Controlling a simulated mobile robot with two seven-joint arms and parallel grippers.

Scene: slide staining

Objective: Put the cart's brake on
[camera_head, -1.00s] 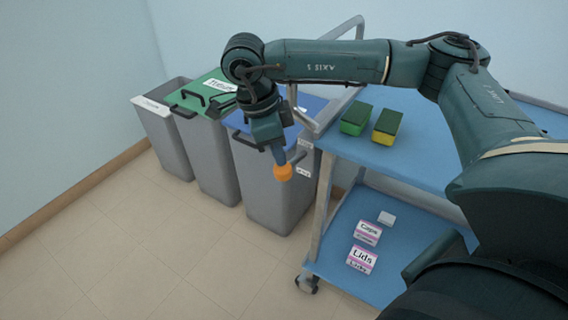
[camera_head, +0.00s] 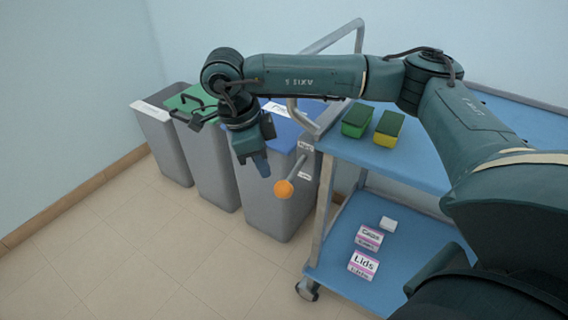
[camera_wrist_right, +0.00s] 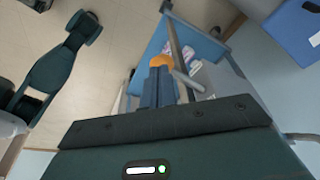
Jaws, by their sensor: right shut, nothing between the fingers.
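The cart (camera_head: 325,225) stands at the right, with blue shelves and a grey frame. At its left end, a grey lever with an orange knob (camera_head: 283,189) sticks out and slants down to the left. Two small white labels sit beside it on the cart post, too small to read surely. My right gripper (camera_head: 262,166) is shut and empty, just up and left of the knob, seemingly apart from it. In the right wrist view the orange knob (camera_wrist_right: 162,60) shows just beyond the closed fingertips (camera_wrist_right: 160,72); whether they touch is unclear there. My left gripper is not in view.
Three bins stand along the wall: one grey (camera_head: 163,150), one with a green lid (camera_head: 188,101), one with a blue lid (camera_head: 290,118) close behind my gripper. The floor at left is clear.

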